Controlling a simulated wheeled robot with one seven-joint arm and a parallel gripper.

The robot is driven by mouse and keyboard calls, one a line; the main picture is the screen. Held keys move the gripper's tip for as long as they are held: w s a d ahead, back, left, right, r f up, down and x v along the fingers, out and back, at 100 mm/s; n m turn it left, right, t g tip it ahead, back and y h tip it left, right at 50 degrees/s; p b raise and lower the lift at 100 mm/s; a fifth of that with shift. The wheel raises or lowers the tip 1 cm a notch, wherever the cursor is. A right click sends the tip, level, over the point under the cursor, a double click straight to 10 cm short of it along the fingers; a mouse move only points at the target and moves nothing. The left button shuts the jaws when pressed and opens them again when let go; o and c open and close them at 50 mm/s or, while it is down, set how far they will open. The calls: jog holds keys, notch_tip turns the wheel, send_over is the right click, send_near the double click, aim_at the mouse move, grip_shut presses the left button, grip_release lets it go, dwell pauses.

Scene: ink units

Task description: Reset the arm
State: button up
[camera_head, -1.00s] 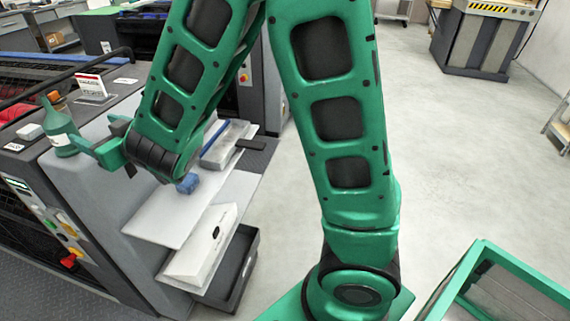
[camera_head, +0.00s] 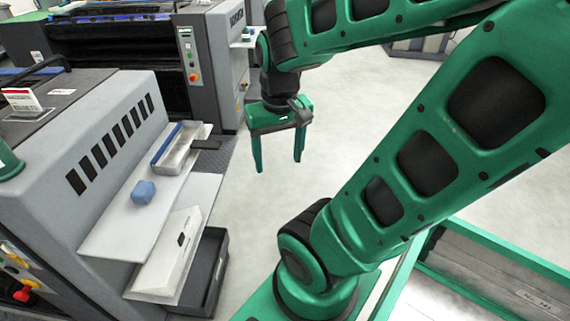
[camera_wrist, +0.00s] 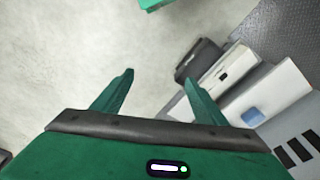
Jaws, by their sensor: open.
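My gripper (camera_head: 279,165) hangs from the green arm in the head view, right of the grey machine's shelves and over bare floor. Its two green fingers point down, are spread apart and have nothing between them. The wrist view shows the same open fingers (camera_wrist: 157,92) with pale floor between them. The gripper is apart from everything around it.
A blue block (camera_head: 144,191) sits on the white upper shelf (camera_head: 120,228), near a metal tray (camera_head: 172,160). A white box (camera_head: 165,255) and a dark bin (camera_head: 207,270) are below. Another press (camera_head: 150,60) stands behind.

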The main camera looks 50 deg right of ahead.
jog(key=shift+g+y, duration=0.5)
jog(key=s, duration=0.1)
jog(key=s+a, duration=0.1)
jog(key=s, duration=0.2)
jog(key=shift+s+a+r, duration=0.2)
jog(key=shift+r, duration=0.05)
jog(key=shift+w+f, duration=0.25)
jog(key=shift+w, duration=0.45)
